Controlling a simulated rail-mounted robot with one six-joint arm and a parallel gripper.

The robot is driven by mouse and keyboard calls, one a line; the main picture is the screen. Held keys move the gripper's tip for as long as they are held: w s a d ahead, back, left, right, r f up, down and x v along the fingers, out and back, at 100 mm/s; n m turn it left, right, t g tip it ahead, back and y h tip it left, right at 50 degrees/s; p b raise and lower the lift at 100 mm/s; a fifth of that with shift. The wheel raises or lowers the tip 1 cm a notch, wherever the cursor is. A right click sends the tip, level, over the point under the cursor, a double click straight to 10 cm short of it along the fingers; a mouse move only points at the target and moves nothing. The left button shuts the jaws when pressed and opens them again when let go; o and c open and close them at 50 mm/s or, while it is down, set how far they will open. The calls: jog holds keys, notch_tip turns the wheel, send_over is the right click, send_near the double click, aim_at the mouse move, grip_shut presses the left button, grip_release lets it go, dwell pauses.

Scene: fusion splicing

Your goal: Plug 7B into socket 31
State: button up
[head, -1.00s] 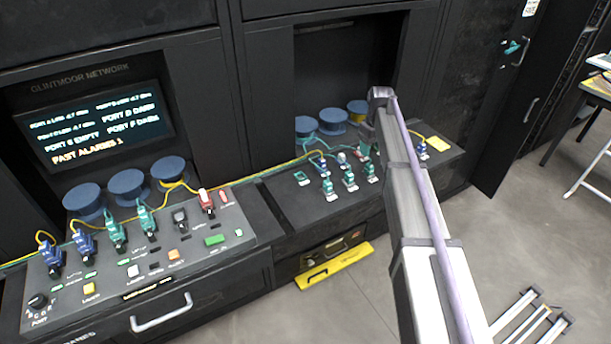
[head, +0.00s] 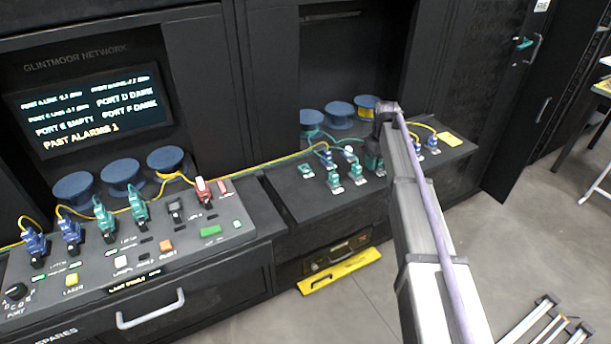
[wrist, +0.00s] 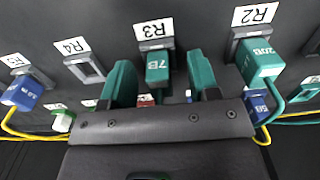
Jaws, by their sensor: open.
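Plug 7B (wrist: 158,68) is a teal plug seated at the socket labelled R3 in the wrist view. My gripper (wrist: 160,82) is open, with one teal finger on each side of plug 7B and a visible gap at both sides. In the head view my gripper (head: 374,155) is low over the right-hand shelf among the plugs, partly hidden by my arm, and plug 7B cannot be picked out there. No label reading 31 is legible in either view, so I cannot tell which socket it is.
In the wrist view, teal plug 20B (wrist: 260,60) sits at R2, close to the right finger. Socket R4 (wrist: 86,68) is empty; a blue plug (wrist: 22,92) is farther left. Yellow cables run nearby. A sloped console (head: 140,255) with several plugs stands left in the head view.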

dwell(0.9)
grip_shut()
dwell(0.4)
jog(key=shift+r, duration=0.15)
jog(key=shift+r+p, duration=2.95)
jog(key=shift+p, duration=0.15)
jog(key=shift+d, duration=0.1)
